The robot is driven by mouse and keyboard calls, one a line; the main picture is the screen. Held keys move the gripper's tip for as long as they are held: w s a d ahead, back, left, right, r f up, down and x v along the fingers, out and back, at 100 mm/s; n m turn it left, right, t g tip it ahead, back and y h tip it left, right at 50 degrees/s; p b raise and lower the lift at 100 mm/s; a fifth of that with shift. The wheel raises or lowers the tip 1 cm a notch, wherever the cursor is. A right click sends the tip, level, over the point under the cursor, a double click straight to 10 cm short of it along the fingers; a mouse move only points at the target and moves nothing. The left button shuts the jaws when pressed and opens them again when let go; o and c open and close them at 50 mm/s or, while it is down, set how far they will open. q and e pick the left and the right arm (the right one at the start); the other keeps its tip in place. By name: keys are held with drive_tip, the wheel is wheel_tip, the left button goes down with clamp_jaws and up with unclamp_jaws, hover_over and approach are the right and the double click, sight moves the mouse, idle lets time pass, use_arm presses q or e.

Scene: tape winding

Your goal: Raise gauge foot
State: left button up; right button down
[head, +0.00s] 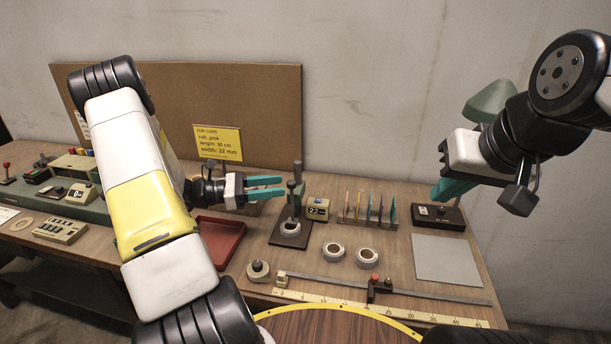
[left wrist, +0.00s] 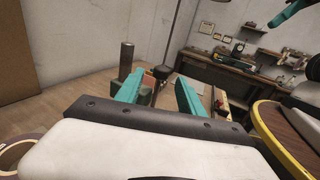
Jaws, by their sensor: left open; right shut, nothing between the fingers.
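The gauge (head: 293,205) is a dark post on a flat base, with a white tape roll (head: 289,229) on the base under its foot. The foot itself is too small to make out clearly. My left gripper (head: 283,186) is open, its teal fingers pointing right at the gauge's upper part. In the left wrist view, a dark knobbed rod (left wrist: 160,74) shows between the open fingers, and a thicker post (left wrist: 126,60) stands just beyond the left finger. I cannot tell whether the fingers touch the gauge. My right gripper (head: 450,190) is shut and empty, high at the right.
A small display (head: 318,208) reading 22 stands right of the gauge. Two tape rolls (head: 333,251) lie in front. A red tray (head: 217,239) is at the left. A rack of coloured cards (head: 368,211) and a grey mat (head: 447,260) are at the right.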

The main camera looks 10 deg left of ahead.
use_arm(q)
drive_tip(key=x, duration=0.8)
drive_tip(key=shift+r, duration=0.1)
clamp_jaws()
idle(1.3)
